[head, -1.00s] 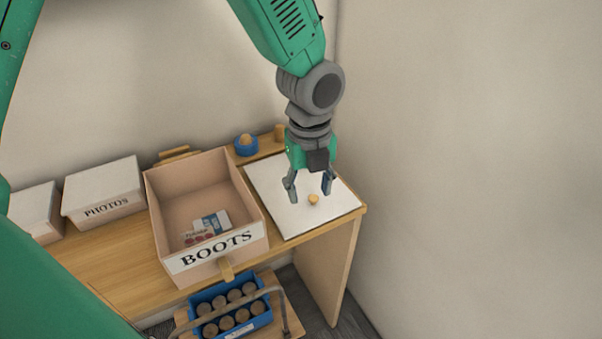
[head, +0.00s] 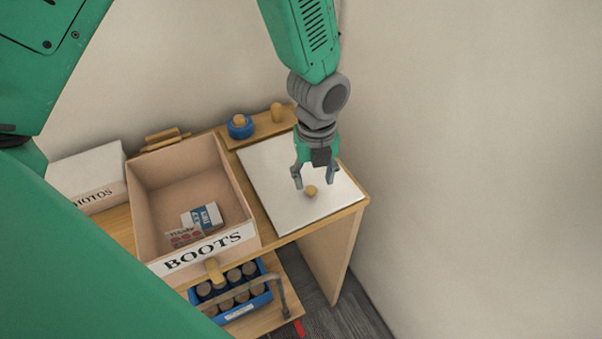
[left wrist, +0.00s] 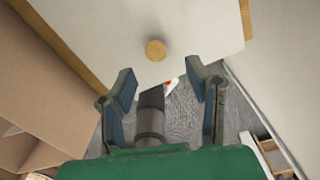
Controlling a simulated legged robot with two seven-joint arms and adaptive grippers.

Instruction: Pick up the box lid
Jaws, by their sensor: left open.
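The box lid (head: 290,215) is a flat white panel with a small round wooden knob (head: 311,191). It lies on the wooden desk, to the right of the open box marked BOOTS (head: 243,189). My left gripper (head: 315,184) hangs over the lid, pointing down, open and empty, with its fingers close to the knob. In the left wrist view the knob (left wrist: 156,50) shows just beyond the open fingertips (left wrist: 160,80), on the pale lid (left wrist: 110,28). I cannot tell the exact height of the fingers above it. My right gripper is not in view.
The BOOTS box holds small cartons (head: 202,218). A white PHOTOS box (head: 88,177) stands left of it. A blue ring with a knob (head: 240,126) and a wooden peg (head: 277,113) are at the back. A blue crate of round-topped items (head: 230,292) sits below. The wall is close on the right.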

